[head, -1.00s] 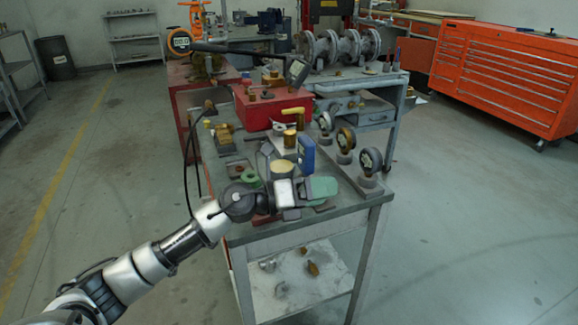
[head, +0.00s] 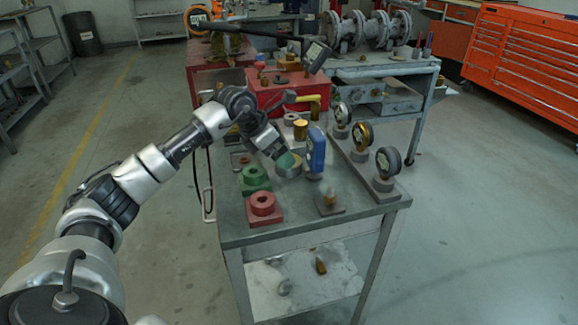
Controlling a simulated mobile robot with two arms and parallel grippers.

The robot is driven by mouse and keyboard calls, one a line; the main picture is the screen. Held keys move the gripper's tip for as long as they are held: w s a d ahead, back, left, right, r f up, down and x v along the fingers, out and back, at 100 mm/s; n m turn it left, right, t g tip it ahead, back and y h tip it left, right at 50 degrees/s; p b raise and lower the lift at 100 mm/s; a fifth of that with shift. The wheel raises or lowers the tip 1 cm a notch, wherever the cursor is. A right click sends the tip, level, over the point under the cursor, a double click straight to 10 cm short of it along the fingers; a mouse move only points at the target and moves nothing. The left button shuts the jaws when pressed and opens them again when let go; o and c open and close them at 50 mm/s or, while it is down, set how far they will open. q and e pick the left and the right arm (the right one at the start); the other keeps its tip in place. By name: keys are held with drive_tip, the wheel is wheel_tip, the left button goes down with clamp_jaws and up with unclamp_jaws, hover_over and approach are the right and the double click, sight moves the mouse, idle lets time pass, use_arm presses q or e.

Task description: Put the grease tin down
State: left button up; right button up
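The grease tin (head: 292,171) seems to be the short, round, tan tin in the middle of the near bench, beside a blue-cased instrument. My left arm comes in from the left, bends over the bench and points down at the tin. My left gripper (head: 284,159) is at the tin's upper side, with a green fingertip overlapping its top. I cannot tell whether the fingers grip it. The tin's underside is partly hidden, but it appears at bench level. My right gripper is not in view.
The blue instrument (head: 316,150) stands close to the tin's right. Gauges (head: 387,164) line the right edge. A red toolbox (head: 278,92) is behind. The bench's front strip (head: 300,226) is clear.

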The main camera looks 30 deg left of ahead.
use_arm(q)
drive_tip(key=x, duration=0.4)
drive_tip(key=shift+w+f, duration=0.2)
drive_tip(key=shift+w, duration=0.05)
drive_tip(key=shift+w+d+f, duration=0.1)
drive_tip(key=shift+w+f, duration=0.1)
drive_tip(key=shift+f, duration=0.1)
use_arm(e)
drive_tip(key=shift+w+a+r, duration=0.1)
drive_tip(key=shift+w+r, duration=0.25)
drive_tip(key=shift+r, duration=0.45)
use_arm(q)
drive_tip(key=c, duration=1)
drive_tip(key=shift+c, duration=0.6)
drive_tip(key=shift+r, duration=0.1)
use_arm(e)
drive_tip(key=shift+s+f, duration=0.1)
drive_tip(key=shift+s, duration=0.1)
use_arm(q)
drive_tip(key=shift+r, duration=0.1)
